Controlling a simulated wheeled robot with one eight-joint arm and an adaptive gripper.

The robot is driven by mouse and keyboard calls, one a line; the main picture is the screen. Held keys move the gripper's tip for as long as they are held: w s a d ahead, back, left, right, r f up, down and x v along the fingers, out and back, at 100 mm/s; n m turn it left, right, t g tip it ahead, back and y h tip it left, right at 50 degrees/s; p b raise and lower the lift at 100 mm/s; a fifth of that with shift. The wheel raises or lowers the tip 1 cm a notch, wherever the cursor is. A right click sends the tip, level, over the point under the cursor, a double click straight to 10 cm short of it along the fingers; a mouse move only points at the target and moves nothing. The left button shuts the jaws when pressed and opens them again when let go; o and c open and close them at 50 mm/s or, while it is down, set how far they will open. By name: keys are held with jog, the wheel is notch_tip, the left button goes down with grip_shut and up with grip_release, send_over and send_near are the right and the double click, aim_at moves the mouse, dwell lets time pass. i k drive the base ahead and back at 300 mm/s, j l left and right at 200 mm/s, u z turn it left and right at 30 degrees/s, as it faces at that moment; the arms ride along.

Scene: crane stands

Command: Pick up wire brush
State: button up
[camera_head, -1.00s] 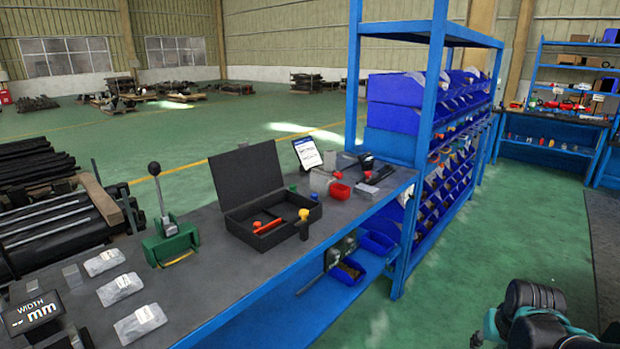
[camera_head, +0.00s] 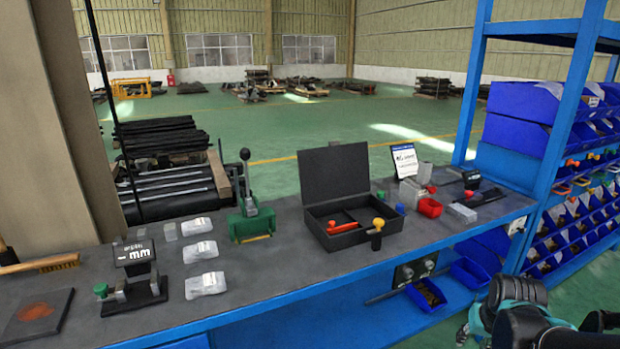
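The wire brush (camera_head: 42,263) lies on the dark workbench (camera_head: 300,266) at the far left of the head view. It has a wooden handle and a strip of brown bristles, and the left frame edge cuts off part of it. Parts of my arm, black and teal, show at the bottom right corner, far from the brush. I cannot make out my gripper's fingers in this view.
A dark plate with a rusty patch (camera_head: 35,316) lies in front of the brush. A gauge with an "mm" display (camera_head: 134,272) stands to its right. Several clear bags, a green press (camera_head: 250,215) and an open black case (camera_head: 341,240) follow rightward. A thick pillar (camera_head: 62,120) rises behind the brush.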

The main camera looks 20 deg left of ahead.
aim_at(65, 261)
jog(key=i+l+u, duration=0.1)
jog(key=u, duration=0.3)
jog(key=l+u, duration=0.15)
jog(key=u, duration=0.25)
jog(key=i+l+u, duration=0.1)
jog(key=u, duration=0.35)
jog(key=l+u, duration=0.2)
jog(key=u, duration=0.2)
jog(key=l+u, duration=0.15)
jog(key=u, duration=0.25)
jog(key=k+l+u, duration=0.1)
jog(key=l+u, duration=0.2)
jog(key=u, duration=0.15)
jog(key=k+l+u, duration=0.15)
jog(key=l+u, duration=0.15)
jog(key=u, duration=0.15)
jog(key=i+j+z, duration=0.1)
jog(key=j, duration=0.25)
jog(key=i+j+z, duration=0.1)
jog(key=j, duration=0.25)
jog(key=i+j, duration=0.2)
jog(key=j, duration=0.2)
jog(key=i+j+z, duration=0.15)
jog(key=j, duration=0.2)
